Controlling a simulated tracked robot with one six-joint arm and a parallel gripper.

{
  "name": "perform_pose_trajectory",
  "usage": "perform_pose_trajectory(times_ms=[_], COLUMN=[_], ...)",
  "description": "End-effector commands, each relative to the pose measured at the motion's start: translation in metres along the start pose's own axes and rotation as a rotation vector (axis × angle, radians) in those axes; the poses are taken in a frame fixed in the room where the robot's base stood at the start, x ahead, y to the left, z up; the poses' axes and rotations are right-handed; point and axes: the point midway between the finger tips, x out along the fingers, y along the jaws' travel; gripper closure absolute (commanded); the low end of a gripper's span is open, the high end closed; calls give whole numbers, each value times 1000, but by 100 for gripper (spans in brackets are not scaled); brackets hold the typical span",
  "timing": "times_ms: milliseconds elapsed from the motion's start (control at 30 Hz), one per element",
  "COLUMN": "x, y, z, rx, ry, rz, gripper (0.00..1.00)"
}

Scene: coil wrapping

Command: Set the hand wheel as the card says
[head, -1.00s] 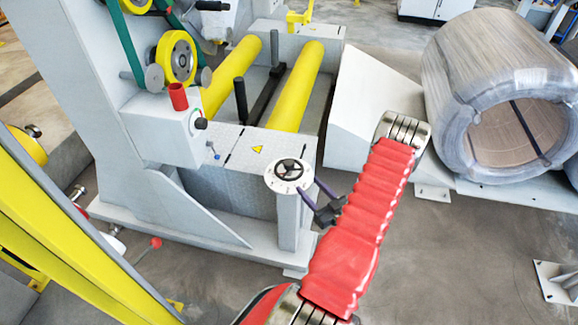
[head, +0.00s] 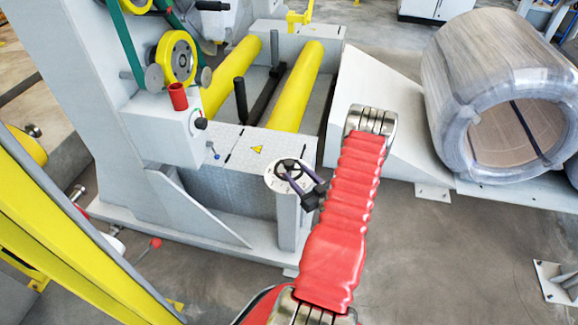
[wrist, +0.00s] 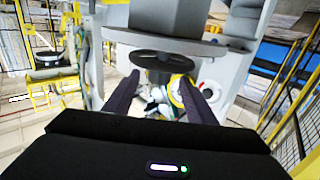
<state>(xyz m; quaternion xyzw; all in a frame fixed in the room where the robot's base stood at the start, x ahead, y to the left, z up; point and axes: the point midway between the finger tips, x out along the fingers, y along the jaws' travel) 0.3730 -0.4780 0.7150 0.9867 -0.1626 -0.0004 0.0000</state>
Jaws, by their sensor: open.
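The hand wheel (head: 287,166) is small, dark and spoked. It sits on a white round dial (head: 272,185) with small marks, on top of a grey post (head: 287,225). My gripper (head: 300,178) is open, with its dark purple fingers reaching over the dial's right side at the wheel. In the wrist view the wheel (wrist: 163,62) shows just beyond and between the fingertips of my gripper (wrist: 161,80). Whether the fingers touch it I cannot tell. The fingers partly hide the wheel and dial in the head view. I cannot make out a card or read the dial marks.
The wrapping machine (head: 165,150) with yellow rollers (head: 297,90) stands behind and left of the post. A wrapped coil (head: 480,90) lies at right. A yellow rail (head: 70,240) crosses the lower left.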

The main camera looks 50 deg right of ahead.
Motion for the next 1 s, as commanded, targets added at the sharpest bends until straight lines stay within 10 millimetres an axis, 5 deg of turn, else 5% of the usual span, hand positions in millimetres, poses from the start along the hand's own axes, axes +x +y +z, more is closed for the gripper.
perform_pose_trajectory(times_ms=[400, 767, 1000], x=[55, 61, 61], y=[0, 0, 0], z=[0, 0, 0], rx=[0, 0, 0], ry=[1, 0, 1], rz=[-1, 0, 0], gripper=[49, 49, 65])
